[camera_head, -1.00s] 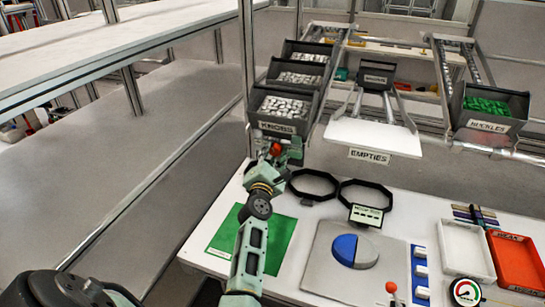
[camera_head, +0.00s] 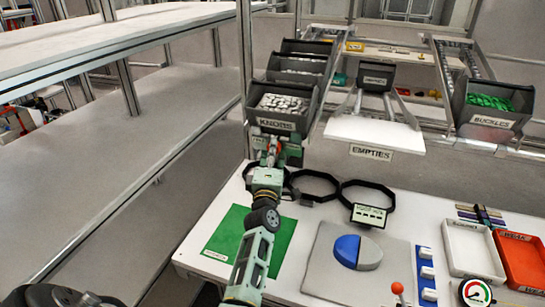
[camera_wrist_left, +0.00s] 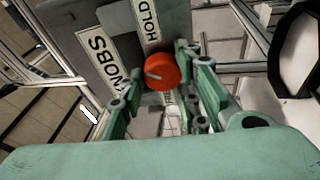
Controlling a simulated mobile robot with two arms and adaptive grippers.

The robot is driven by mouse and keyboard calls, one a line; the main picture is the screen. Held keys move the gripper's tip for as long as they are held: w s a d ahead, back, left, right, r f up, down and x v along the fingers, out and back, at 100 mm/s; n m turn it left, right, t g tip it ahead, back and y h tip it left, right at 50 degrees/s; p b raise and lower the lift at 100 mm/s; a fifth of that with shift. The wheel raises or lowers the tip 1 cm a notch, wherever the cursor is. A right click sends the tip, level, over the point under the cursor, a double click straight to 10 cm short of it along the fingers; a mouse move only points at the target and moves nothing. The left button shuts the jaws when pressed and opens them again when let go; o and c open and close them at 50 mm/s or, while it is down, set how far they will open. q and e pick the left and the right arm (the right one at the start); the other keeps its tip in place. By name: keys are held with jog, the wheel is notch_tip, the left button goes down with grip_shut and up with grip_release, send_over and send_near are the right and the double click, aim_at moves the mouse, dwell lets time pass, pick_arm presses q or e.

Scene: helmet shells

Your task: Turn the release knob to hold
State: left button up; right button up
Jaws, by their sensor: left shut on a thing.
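The red round release knob (camera_wrist_left: 162,76) sits on a plate beside the label HOLD (camera_wrist_left: 149,22) in the left wrist view, with a pale pointer line across its face. A second label below it is mostly hidden. My left gripper (camera_wrist_left: 158,100) has its green fingers either side of the knob and is shut on it. In the head view my left gripper (camera_head: 270,158) is under the front KNOBS bin (camera_head: 284,104) and hides most of the knob. My right gripper is not in view.
The EMPTIES shelf (camera_head: 375,133) is right of the bins, with the BUCKLES bin (camera_head: 490,105) beyond. White (camera_head: 473,250) and red trays (camera_head: 520,262) are at right.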

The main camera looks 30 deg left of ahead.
pick_arm(q)
jog(key=shift+r+m+t, duration=0.3)
jog(key=shift+r+m, duration=0.2)
jog(key=o, duration=1.1)
jog(key=shift+w, duration=0.1)
jog(key=shift+c, duration=0.2)
jog(key=shift+f, duration=0.2)
jog(key=v, duration=0.7)
jog(key=shift+s+d, duration=0.15)
jog(key=shift+s, duration=0.1)
